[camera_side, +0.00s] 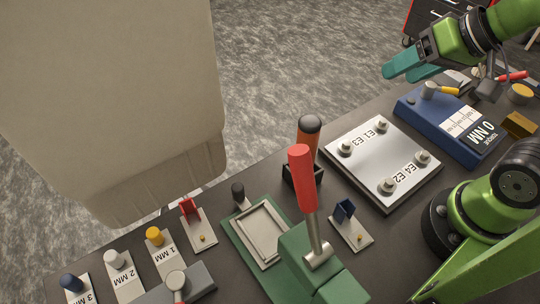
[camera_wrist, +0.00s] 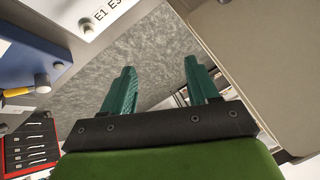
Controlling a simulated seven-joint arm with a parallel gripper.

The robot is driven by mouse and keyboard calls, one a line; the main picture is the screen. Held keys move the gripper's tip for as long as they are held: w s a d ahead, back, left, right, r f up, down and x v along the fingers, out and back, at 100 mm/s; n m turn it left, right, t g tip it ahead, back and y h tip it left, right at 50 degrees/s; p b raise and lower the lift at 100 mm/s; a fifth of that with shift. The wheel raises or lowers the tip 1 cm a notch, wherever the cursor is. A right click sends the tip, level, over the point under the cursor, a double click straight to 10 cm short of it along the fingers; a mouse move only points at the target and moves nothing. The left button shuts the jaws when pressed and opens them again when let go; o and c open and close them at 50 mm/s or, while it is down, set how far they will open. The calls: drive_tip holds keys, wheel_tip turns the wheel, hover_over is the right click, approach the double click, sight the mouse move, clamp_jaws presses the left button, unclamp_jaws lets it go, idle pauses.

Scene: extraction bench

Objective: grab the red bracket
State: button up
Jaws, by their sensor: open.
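The red bracket (camera_side: 189,208) is small and stands on a pale plate with a brass knob, at the lower left of the bench in the side view. My gripper (camera_side: 408,66) is at the upper right of the side view, above the bench's far edge and far from the bracket. Its teal fingers also show in the wrist view (camera_wrist: 160,82), spread apart with nothing between them. The red bracket does not show in the wrist view.
A red-handled lever (camera_side: 302,180) rises from a green press in mid-bench. A blue bracket (camera_side: 344,210) stands right of it. A white plate with knobs (camera_side: 384,160) and a blue torque box (camera_side: 440,118) lie farther right. A large beige body (camera_side: 110,100) overhangs the left side.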

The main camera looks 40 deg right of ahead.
drive_tip(key=w+a+f+n+g, duration=0.1)
drive_tip(key=a+f+g, duration=0.1)
drive_tip(key=a, duration=0.1)
drive_tip(key=n+g+h, duration=0.2)
drive_tip(key=g, duration=0.3)
hover_over(189, 210)
drive_tip(key=shift+f, duration=1.8)
drive_tip(key=f, duration=1.1)
drive_tip(key=shift+d, duration=0.25)
drive_tip(key=shift+a+f, duration=0.2)
drive_tip(key=shift+f, duration=2.5)
clamp_jaws()
drive_tip(key=shift+r, duration=0.1)
